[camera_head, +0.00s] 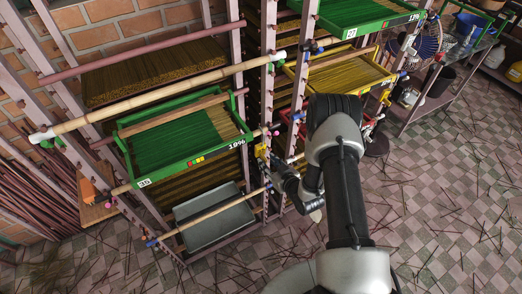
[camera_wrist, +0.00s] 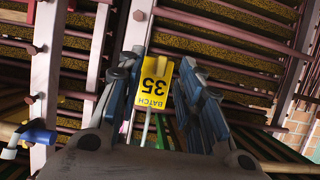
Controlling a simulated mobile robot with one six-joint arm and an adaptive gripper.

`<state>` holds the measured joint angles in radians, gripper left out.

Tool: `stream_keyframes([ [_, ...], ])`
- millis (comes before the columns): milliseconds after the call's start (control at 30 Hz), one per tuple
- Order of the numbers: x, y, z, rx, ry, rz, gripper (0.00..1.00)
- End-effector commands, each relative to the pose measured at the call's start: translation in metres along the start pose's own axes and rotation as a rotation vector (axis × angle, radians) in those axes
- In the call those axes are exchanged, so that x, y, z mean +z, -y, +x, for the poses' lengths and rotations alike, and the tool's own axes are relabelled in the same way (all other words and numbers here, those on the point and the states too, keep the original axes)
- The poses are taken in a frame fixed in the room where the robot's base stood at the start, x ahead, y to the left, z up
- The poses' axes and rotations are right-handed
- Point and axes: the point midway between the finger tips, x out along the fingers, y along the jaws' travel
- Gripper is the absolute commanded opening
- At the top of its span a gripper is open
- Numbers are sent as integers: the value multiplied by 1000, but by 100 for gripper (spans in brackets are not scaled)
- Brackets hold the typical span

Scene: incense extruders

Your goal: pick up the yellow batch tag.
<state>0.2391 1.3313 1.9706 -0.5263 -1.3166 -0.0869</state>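The yellow batch tag (camera_wrist: 155,82) shows in the wrist view with "BATCH 35" in black, upside down. It hangs by a rack post, and a pale thin strip or rod runs down below it. In the head view a small yellow patch (camera_head: 262,151) on the rack post looks like this tag. My gripper (camera_wrist: 168,85) is open, with one dark blue-grey finger on each side of the tag in the picture. The left finger is close to the tag's edge; a gap shows on the right. Whether a finger touches it I cannot tell. In the head view my gripper (camera_head: 278,170) is at the post.
Wooden racks hold a green tray (camera_head: 186,172) of incense sticks and a grey metal tray (camera_head: 214,222). A bamboo pole (camera_head: 165,95) crosses in front. A blue-capped peg (camera_wrist: 38,134) is at lower left in the wrist view. Loose sticks litter the tiled floor (camera_head: 440,215).

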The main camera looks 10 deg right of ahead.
Motion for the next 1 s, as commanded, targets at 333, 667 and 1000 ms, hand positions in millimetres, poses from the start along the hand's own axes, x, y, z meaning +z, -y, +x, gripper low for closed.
stream_keyframes([
  [333, 0, 0, 8, 1, 1, 0, 33],
  [667, 0, 0, 8, 1, 1, 0, 11],
  [1000, 0, 0, 8, 1, 1, 0, 0],
])
